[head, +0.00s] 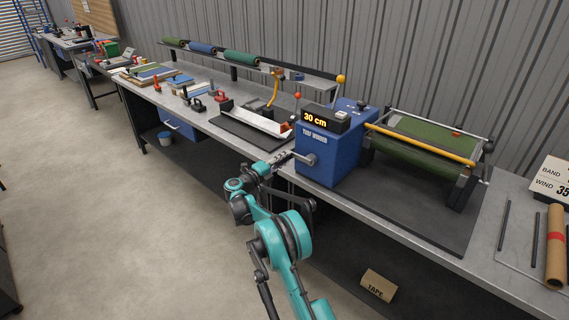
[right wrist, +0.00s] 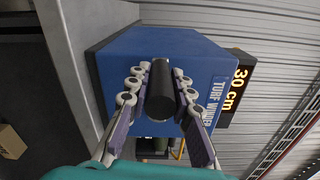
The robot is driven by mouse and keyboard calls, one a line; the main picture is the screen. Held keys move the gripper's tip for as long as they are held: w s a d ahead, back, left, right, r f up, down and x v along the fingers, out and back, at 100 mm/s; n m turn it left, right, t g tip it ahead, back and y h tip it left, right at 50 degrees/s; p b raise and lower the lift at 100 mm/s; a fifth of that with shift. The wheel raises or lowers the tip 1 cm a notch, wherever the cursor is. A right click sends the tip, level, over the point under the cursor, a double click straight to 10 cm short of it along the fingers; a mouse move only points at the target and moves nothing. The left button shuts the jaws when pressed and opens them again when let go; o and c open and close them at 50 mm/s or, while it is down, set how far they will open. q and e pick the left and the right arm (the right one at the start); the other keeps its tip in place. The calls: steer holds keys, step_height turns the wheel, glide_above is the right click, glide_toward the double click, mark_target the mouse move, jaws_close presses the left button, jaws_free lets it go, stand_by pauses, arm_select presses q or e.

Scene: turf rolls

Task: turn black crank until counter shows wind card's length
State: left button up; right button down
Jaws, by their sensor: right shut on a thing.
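The blue turf winder (head: 328,150) stands on the bench, and its amber counter (head: 315,117) reads 30 cm. The counter also shows in the right wrist view (right wrist: 236,88). The crank (head: 309,159) is on the winder's near left face. My right gripper (head: 284,160) is shut on the crank's black handle (right wrist: 160,90), which lies between its two fingers in the right wrist view. The card (head: 550,182) at the right edge has a BAND line and a WIND line starting 35; its right side is cut off. My left gripper is not in view.
Green turf (head: 428,140) lies on the winder's rollers behind a yellow bar (head: 420,144). A brown roll with a red band (head: 555,250) lies at the bench's right end. A TAPE box (head: 378,285) sits below the bench.

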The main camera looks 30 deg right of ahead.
mark_target(286, 159)
step_height(286, 159, up, 2)
steer(key=m, duration=0.1)
steer(key=m+p, duration=0.1)
steer(key=m, duration=0.1)
steer(key=shift+s+r, duration=0.1)
steer(key=shift+r, duration=0.15)
steer(key=r+m, duration=0.2)
steer(key=m, duration=0.1)
steer(key=shift+s+d+p, duration=0.2)
steer(key=shift+s+p, duration=0.15)
steer(key=shift+s, duration=0.05)
steer(key=shift+s+d+r+m, duration=0.15)
steer(key=shift+s+r+m, duration=0.1)
steer(key=shift+r+m, duration=0.2)
steer(key=shift+s+r+p, duration=0.15)
steer(key=shift+r+p, duration=0.05)
steer(key=shift+p, duration=0.1)
steer(key=shift+d, duration=0.1)
steer(key=c, duration=1.6)
jaws_free()
steer(key=shift+o, duration=1.4)
steer(key=shift+s, duration=0.15)
